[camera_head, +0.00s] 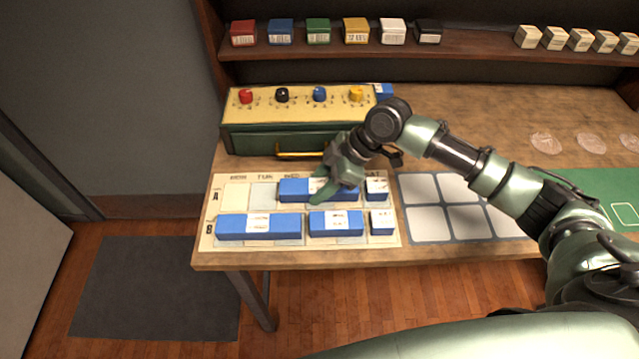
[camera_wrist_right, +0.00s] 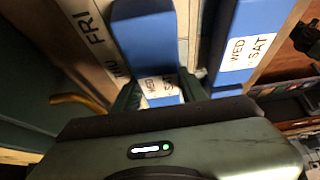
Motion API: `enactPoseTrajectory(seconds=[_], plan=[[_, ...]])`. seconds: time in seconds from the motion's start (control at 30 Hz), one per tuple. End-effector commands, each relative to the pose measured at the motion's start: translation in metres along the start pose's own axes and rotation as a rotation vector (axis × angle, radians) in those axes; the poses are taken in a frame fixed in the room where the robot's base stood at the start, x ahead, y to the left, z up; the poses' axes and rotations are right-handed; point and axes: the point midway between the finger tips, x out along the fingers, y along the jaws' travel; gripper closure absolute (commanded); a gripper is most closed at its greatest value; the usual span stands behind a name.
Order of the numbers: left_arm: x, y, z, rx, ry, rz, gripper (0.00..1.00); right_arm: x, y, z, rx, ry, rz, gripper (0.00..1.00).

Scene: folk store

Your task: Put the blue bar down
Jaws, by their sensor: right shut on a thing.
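The blue bar (camera_head: 293,189) with a white label lies along row A of the white day chart (camera_head: 236,196), over its middle columns. My right gripper (camera_head: 334,184) reaches down from the right and is shut on this bar, hiding part of it. In the right wrist view the bar (camera_wrist_right: 145,45) runs between the fingers (camera_wrist_right: 160,92), its label near them. It is level with the chart; I cannot tell whether it touches. Row B holds a long blue bar (camera_head: 232,228), a shorter one (camera_head: 322,223) and a small block (camera_head: 382,224). My left gripper is not in view.
A small blue block (camera_head: 376,190) sits in row A, right of my gripper. A green and yellow box with knobs (camera_head: 270,118) stands behind the chart. A grey-white grid mat (camera_head: 459,189) lies to the right. A shelf (camera_head: 480,45) holds several small boxes.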

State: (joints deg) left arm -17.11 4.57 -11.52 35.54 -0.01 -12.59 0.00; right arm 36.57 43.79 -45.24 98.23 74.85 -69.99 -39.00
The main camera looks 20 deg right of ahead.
Motion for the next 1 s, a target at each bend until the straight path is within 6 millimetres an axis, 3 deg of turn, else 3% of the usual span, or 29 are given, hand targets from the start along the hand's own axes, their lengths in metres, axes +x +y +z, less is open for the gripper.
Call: enactPoseTrajectory(seconds=[0.13, 0.17, 0.2, 0.23, 0.67, 1.0], plan=[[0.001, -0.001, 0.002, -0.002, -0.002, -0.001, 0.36, 0.003, 0.0, 0.002, 0.001, 0.001, 0.0, 1.0], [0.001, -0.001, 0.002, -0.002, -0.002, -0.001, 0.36, 0.002, 0.0, 0.002, 0.0, 0.0, 0.0, 0.49], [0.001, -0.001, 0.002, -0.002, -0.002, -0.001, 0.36, 0.002, 0.0, 0.002, 0.0, 0.0, 0.0, 0.38], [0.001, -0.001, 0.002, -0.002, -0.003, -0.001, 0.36, 0.002, 0.0, 0.002, 0.0, 0.0, 0.0, 0.36], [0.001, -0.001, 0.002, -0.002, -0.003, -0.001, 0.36, -0.008, 0.001, 0.001, 0.0, -0.002, 0.002, 0.36], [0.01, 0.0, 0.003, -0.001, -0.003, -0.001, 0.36, -0.077, 0.002, 0.001, 0.001, -0.001, 0.004, 0.36]])
